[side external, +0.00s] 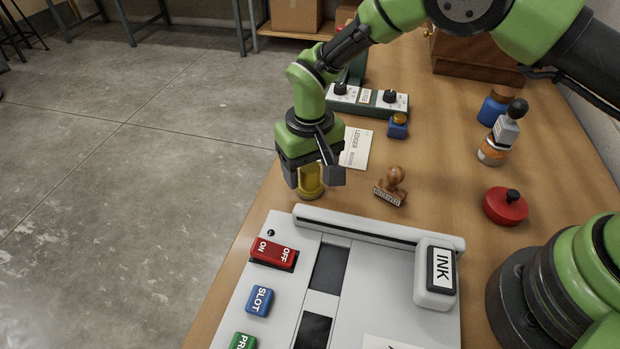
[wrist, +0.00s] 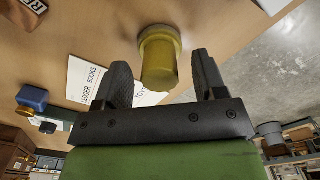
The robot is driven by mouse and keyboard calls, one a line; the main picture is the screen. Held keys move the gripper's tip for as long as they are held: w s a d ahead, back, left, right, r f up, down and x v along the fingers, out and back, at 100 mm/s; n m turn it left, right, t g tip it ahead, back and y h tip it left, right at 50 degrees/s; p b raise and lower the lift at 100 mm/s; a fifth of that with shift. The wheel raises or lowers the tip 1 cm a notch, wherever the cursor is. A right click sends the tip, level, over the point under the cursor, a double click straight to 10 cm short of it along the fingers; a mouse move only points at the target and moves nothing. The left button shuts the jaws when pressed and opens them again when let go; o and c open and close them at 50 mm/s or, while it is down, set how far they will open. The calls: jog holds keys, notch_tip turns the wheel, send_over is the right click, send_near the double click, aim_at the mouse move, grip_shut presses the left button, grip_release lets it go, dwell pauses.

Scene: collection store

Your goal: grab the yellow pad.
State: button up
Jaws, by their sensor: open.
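The yellow pad (side external: 312,188) is a short yellow cylinder with a wider round base, standing on the wooden table near its left edge. My gripper (side external: 311,178) is open and points down over it, with one finger on each side. In the wrist view the yellow pad (wrist: 160,58) shows between the two spread fingers of my gripper (wrist: 162,70), with a gap on both sides. In the side view the fingers partly hide the pad's upper part.
A wooden stamp (side external: 391,185) stands to the right. A ledger paper (side external: 356,150) lies behind. A grey machine (side external: 375,290) with coloured buttons fills the front.

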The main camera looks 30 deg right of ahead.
jog(key=shift+f, duration=0.1)
jog(key=shift+c, duration=0.5)
jog(key=c, duration=0.9)
